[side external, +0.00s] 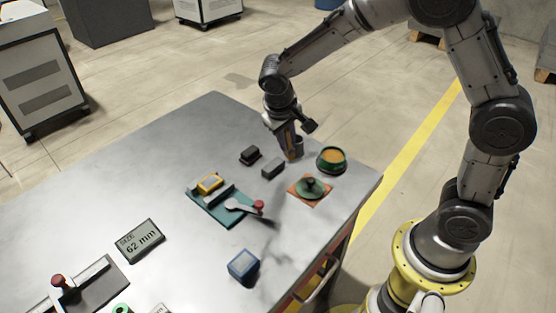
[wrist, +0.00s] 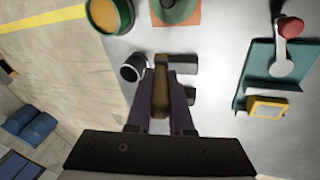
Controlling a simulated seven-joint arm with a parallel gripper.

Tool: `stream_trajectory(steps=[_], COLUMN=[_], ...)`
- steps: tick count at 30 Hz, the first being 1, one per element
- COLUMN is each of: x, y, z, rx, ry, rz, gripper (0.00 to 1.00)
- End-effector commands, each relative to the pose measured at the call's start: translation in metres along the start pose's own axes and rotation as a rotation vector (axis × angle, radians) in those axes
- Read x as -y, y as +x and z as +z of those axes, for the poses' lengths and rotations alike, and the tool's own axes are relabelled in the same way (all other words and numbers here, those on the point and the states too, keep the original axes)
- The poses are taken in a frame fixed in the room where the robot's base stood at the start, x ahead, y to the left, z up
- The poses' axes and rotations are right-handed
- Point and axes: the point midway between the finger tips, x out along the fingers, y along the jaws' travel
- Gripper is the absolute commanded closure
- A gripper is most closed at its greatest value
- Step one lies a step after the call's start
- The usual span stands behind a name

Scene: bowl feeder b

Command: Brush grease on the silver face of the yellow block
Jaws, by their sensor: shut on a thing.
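The yellow block (side external: 210,183) sits at the back of a teal fixture (side external: 212,212). Its silver-grey face is framed in yellow and shows in the wrist view (wrist: 267,107). My gripper (side external: 289,138) points down over the far right part of the table. In the wrist view my gripper (wrist: 161,78) is shut on a brown brush handle (wrist: 160,90). The brush's bristles are hidden. A dark cup (wrist: 133,67) stands close beside the brush. A green pot with orange-yellow grease (side external: 332,158) stands to the right of my gripper.
Two dark blocks (side external: 250,155) (side external: 273,168) lie just left of my gripper. A green round knob on an orange plate (side external: 310,188) lies in front of the pot. The fixture has a red-knobbed lever (side external: 243,206). A blue box (side external: 243,265) stands nearer the front edge.

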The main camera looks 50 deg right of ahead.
Motion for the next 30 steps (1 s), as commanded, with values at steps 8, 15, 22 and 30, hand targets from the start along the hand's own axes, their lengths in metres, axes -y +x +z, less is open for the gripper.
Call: stream_trajectory(steps=[8, 15, 22, 30], x=[0.004, 0.012, 0.073, 0.151], y=[0.002, -0.030, -0.093, -0.154], z=[-0.008, -0.035, -0.072, -0.081], rx=[-0.057, -0.064, -0.083, -0.124], ry=[-0.157, -0.044, -0.011, -0.063], rz=[-0.035, -0.055, -0.081, -0.126], gripper=[1.00, 1.00, 1.00, 1.00])
